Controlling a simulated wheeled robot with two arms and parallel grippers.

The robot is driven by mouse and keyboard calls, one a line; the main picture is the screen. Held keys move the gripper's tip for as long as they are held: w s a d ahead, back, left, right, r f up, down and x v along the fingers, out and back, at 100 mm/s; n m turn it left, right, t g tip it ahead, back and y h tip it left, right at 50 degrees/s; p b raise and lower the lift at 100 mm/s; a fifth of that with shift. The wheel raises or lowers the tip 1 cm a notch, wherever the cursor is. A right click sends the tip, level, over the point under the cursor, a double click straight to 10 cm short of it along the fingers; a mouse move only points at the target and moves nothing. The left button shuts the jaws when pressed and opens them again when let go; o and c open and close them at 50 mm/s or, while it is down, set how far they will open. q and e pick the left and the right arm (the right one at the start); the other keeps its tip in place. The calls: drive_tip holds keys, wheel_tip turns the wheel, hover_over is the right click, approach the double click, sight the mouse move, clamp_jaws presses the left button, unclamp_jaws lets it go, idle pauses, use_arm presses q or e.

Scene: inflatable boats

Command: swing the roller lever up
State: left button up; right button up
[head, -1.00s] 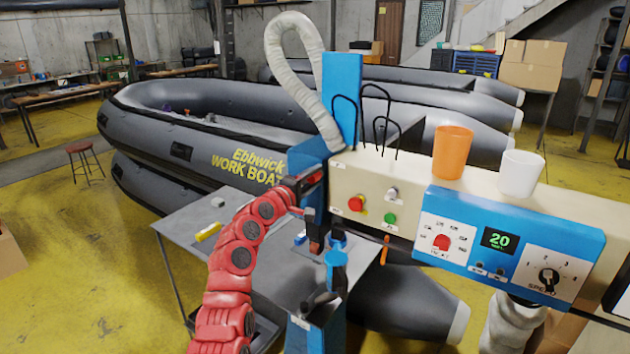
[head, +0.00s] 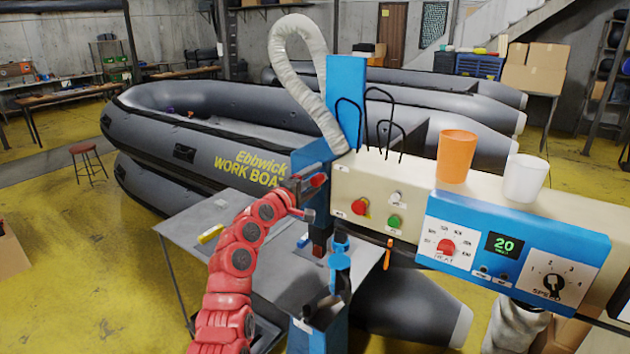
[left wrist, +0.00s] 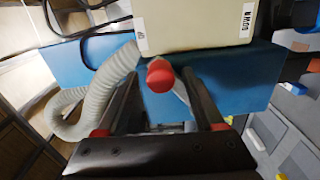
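The roller lever's red knob (head: 318,181) is at the left end of the cream machine housing (head: 372,194), beside the blue column. In the left wrist view the round red knob (left wrist: 160,76) faces me, below the housing corner with a "DOWN" label (left wrist: 247,27). My left gripper (head: 309,199) is at the knob. In the left wrist view its two dark fingers (left wrist: 160,98) are spread, one on each side of the knob, with visible gaps. The lever's shaft is mostly hidden behind the knob. My right gripper is not in view.
A blue control panel (head: 515,252) reads 20. Orange (head: 457,157) and white (head: 524,178) cups stand on the housing. Black wire loops (head: 378,92) and a pale hose (head: 292,40) rise nearby. A grey table (head: 190,247) lies below. Grey boats (head: 150,108) are behind.

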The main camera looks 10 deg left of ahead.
use_arm(q)
drive_tip(key=shift+s+a+f, duration=0.1)
drive_tip(key=shift+s, duration=0.4)
drive_tip(key=b+v, duration=0.6)
drive_tip(key=v, duration=1)
drive_tip(key=shift+s, duration=0.2)
drive_tip(key=shift+a, duration=0.1)
